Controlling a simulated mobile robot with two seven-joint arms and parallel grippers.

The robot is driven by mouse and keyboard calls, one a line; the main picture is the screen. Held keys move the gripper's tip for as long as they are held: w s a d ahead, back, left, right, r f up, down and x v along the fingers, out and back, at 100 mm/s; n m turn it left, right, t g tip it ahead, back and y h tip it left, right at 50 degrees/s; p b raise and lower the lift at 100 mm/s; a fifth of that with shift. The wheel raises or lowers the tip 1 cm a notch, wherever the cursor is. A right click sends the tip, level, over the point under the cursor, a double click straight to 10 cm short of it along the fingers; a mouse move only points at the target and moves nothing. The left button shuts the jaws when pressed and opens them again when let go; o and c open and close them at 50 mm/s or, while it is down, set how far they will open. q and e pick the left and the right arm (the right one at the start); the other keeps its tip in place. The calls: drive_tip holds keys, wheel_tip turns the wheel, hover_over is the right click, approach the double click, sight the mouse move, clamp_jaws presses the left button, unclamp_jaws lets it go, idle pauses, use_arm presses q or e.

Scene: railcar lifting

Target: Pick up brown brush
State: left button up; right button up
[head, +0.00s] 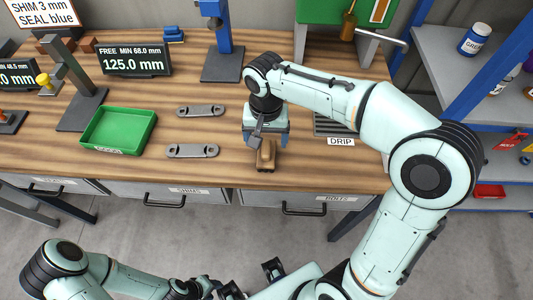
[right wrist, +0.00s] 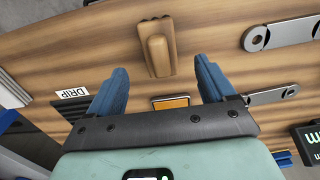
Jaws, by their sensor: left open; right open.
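The brown brush (head: 266,156) lies on the wooden workbench near its front edge. It also shows in the right wrist view (right wrist: 157,48), lengthwise just beyond the gap between the fingertips. My right gripper (head: 267,131) is open with blue fingers, pointing down over the bench just behind the brush. In the right wrist view, my right gripper (right wrist: 160,66) has nothing between its fingers; whether it touches the brush cannot be told. My left gripper (head: 206,287) is low at the bottom of the head view, away from the bench, partly cut off.
Two grey link plates (head: 192,151) and a green tray (head: 118,130) lie left of the brush. A tray labelled DRIP (head: 340,141) is at right. An orange-topped block (right wrist: 171,103) shows behind the brush. A blue-framed shelf (head: 455,75) stands at far right.

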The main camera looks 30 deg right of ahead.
sight(266, 147)
drive_tip(key=shift+w+f, duration=0.1)
drive_tip(key=shift+f, duration=0.75)
wheel_tip(266, 147, down, 5)
drive_tip(key=shift+d+f, duration=0.1)
drive_tip(key=c, duration=1.2)
